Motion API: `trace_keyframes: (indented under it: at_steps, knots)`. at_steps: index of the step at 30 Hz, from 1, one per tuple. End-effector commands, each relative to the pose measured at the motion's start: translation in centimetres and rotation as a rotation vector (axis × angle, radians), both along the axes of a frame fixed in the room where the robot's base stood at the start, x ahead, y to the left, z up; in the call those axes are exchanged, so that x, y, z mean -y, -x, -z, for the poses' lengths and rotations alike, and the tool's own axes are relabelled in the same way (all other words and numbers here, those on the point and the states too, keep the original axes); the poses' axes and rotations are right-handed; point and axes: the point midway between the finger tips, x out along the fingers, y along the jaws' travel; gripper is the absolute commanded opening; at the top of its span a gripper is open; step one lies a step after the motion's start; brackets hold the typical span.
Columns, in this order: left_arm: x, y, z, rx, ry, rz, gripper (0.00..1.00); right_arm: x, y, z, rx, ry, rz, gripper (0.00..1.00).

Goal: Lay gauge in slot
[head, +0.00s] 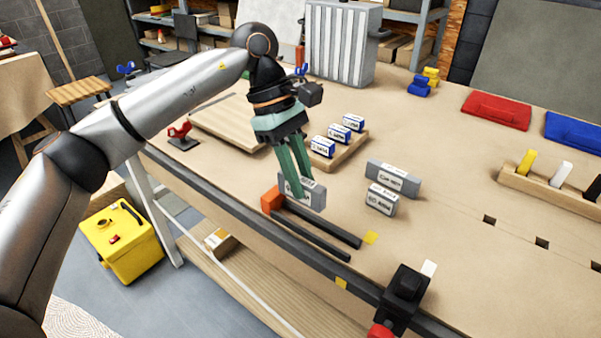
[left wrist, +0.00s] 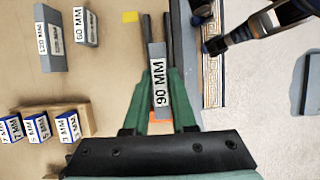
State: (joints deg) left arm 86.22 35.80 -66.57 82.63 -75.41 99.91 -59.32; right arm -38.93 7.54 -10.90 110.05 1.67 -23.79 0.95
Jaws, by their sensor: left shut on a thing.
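My left gripper (head: 303,191) has green fingers shut on a grey block gauge. The held gauge (head: 318,197) shows in the left wrist view (left wrist: 158,88) with a "90 MM" label. The slot lies between two dark parallel rails (head: 318,236) with an orange end stop (head: 271,199). In the left wrist view the gauge lines up lengthwise with the rails (left wrist: 146,28), its near end by the orange stop (left wrist: 166,115). In the head view it is by the stop end; I cannot tell whether it touches the slot floor.
Two grey gauges, 120 MM (head: 393,178) and 60 MM (head: 381,201), stand right of the rails. Small white-and-blue gauges (head: 323,147) sit on a wooden holder (head: 325,165). A black clamp-like device (head: 403,290) is at the bench's front edge.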

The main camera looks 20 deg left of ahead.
Motion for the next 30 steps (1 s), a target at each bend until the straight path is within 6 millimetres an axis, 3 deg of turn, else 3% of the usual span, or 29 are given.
trace_keyframes:
  at_steps: [3,10,30]
  knots:
    - [0.0,0.0,1.6,0.001,0.001,0.000,0.00,-0.3,-0.2,0.9,0.002,-0.005,-0.006,0.50]
    - [0.0,0.0,3.1,0.001,0.003,0.000,0.00,-1.5,-1.1,0.9,0.013,-0.021,-0.025,0.50]
    - [0.0,0.0,3.3,0.001,0.001,0.001,0.00,-1.5,-1.3,0.7,0.019,-0.018,-0.027,0.50]
